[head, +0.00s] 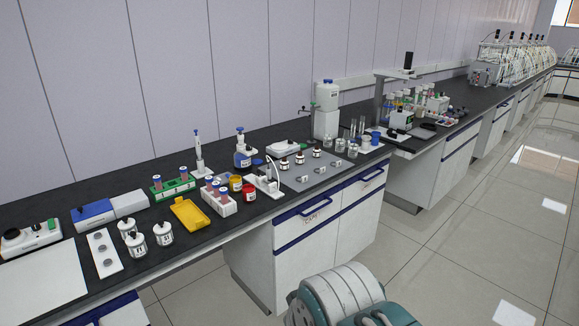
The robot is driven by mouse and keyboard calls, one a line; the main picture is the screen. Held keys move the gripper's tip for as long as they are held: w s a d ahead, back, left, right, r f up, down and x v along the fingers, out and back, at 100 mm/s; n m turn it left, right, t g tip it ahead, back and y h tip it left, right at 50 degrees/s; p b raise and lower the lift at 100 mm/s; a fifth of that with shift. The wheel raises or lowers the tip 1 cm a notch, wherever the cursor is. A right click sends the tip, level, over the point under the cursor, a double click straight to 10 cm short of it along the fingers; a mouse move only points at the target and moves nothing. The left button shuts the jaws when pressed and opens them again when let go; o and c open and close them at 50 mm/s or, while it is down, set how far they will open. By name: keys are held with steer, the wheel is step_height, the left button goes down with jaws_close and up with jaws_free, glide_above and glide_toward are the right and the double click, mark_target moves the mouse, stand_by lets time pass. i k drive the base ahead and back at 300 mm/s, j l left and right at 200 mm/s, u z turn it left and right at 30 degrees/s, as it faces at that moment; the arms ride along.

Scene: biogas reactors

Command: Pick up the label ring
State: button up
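Several small, dark ring-like pieces (304,179) lie spaced along the front of a grey mat (290,182) on the black bench, right of the picture's middle. They are too small to tell for certain which is the label ring. Small dark-capped bottles with white labels (284,164) stand in a row behind them. A white and teal part of my own arm shows at the bottom middle, well in front of and below the bench. My gripper is not in view.
Left of the mat stand a white device with a curved arm (267,180), a tube rack (218,198) and a yellow tray (190,214). Glass beakers (340,146) and a white dispenser (326,110) stand behind on the right. The tiled floor (470,220) to the right is clear.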

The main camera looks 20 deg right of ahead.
mark_target(323, 169)
steer(key=i+l+u, duration=0.1)
steer(key=l, duration=0.25)
steer(key=i+l+u, duration=0.1)
steer(key=i+l, duration=0.25)
steer(key=i+l+u, duration=0.15)
steer(key=l, duration=0.25)
steer(key=i+l+u, duration=0.1)
steer(key=l, duration=0.25)
steer(key=i+l+u, duration=0.1)
steer(key=i+l, duration=0.15)
steer(key=l, duration=0.2)
steer(key=i+l, duration=0.15)
steer(key=l, duration=0.25)
steer(key=i+l, duration=0.15)
steer(key=l, duration=0.25)
steer(key=i+l, duration=0.15)
steer(key=l, duration=0.2)
steer(key=i+l, duration=0.15)
steer(key=l, duration=0.25)
steer(key=i+l, duration=0.15)
steer(key=l, duration=0.25)
